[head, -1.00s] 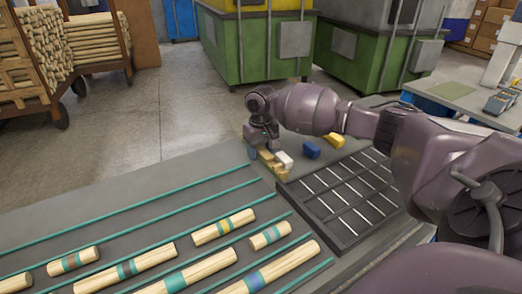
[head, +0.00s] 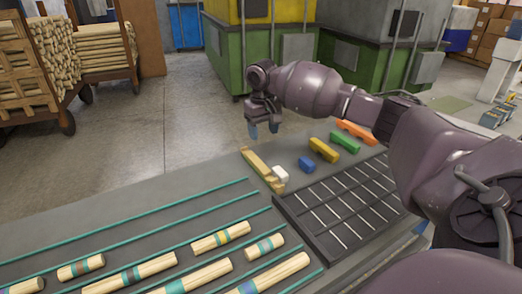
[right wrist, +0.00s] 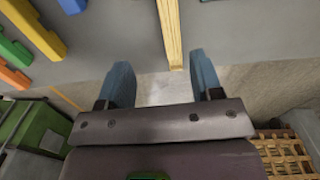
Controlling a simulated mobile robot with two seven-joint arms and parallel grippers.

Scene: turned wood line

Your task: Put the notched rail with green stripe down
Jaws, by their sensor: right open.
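A pale wooden rail (head: 258,164) with a stepped, notched outline lies on the grey table near its far edge; I cannot make out a green stripe on it. It also shows in the right wrist view (right wrist: 170,32), running away from between the fingers. My right gripper (head: 264,129) is open and empty, above and just beyond the far end of the rail. Its two blue fingers (right wrist: 160,65) stand wide apart in the right wrist view. My left gripper is not in view.
A white block (head: 281,174) is at the rail's near end. Blue (head: 306,164), yellow (head: 324,150), green (head: 345,142) and orange (head: 356,131) blocks lie to the right. A black slotted tray (head: 318,228) is nearer. Striped wooden pieces (head: 220,238) lie between green lines.

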